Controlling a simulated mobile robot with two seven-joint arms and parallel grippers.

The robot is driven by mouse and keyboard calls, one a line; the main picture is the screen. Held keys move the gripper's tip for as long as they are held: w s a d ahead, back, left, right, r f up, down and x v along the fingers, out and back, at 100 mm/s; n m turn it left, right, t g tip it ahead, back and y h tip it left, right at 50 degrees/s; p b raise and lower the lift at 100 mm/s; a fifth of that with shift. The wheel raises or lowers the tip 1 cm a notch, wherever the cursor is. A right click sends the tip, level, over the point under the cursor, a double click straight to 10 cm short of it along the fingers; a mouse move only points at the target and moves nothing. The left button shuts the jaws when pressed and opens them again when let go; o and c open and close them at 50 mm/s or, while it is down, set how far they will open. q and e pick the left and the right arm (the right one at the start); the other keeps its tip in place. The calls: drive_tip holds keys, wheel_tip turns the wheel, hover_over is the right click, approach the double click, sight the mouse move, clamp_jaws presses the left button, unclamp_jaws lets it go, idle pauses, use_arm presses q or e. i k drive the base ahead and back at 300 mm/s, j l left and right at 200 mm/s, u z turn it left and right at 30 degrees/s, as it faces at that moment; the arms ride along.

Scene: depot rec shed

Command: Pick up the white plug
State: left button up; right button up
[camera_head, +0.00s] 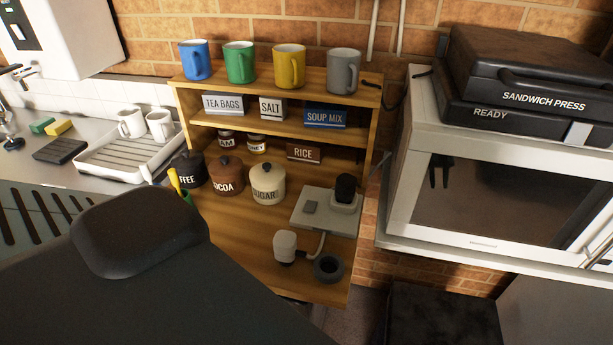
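A white plug (285,246) rests on the lower wooden shelf top, near its front. A pale cord runs from near it toward the socket plate. A black plug (345,187) sits in a white socket on the grey plate (307,221) behind it to the right. A dark ring-shaped object (328,267) lies just right of the white plug, apart from it. A large dark part of my own body fills the lower left. Neither gripper's fingers can be seen.
Sugar (267,184), cocoa (227,176) and coffee (188,168) canisters stand behind the plug to the left. Mugs line the top shelf. A white microwave (400,205) with a sandwich press (540,75) on it stands right. The wood left of the plug is clear.

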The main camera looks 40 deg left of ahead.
sight(285, 241)
drive_tip(key=k+j+u, duration=0.1)
drive_tip(key=u, duration=1.2)
drive_tip(key=j, duration=0.2)
drive_tip(key=z, duration=0.05)
